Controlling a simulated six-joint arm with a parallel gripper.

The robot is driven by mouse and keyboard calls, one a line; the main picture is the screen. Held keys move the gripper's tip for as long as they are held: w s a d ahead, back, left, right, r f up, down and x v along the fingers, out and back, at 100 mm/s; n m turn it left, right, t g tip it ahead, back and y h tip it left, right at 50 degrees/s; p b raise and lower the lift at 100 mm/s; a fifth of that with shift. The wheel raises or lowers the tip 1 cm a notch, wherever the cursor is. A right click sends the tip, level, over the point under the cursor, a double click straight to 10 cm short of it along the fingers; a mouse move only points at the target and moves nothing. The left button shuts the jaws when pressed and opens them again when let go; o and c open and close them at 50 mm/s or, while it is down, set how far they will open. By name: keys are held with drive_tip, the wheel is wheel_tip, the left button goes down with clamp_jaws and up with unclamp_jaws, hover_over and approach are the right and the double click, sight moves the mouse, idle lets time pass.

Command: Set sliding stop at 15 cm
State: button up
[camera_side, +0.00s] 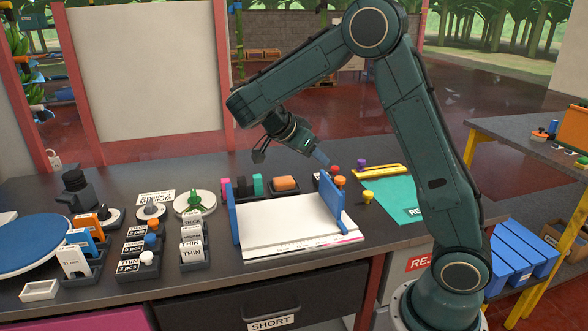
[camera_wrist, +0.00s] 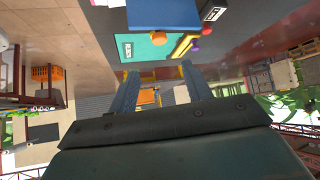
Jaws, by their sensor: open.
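The sliding stop (camera_side: 331,203) is an upright blue plate on the right part of the white measuring board (camera_side: 285,222). An orange knob (camera_side: 340,181) sits at its top. A blue fixed plate (camera_side: 234,217) stands at the board's left end. My gripper (camera_side: 322,158) is above and close to the top of the stop; contact cannot be told. In the wrist view my gripper (camera_wrist: 158,73) has its fingers apart, with an orange thing (camera_wrist: 147,96) showing between them.
A yellow bar (camera_side: 378,171) with a purple knob and a teal mat (camera_side: 398,195) lie right of the stop. Labelled holders (camera_side: 193,248) crowd the left.

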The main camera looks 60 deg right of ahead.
sight(339, 178)
drive_tip(key=shift+f, duration=0.1)
drive_tip(key=shift+x, duration=6.85)
drive_tip(key=shift+d, duration=0.1)
clamp_jaws()
drive_tip(key=shift+w, duration=0.15)
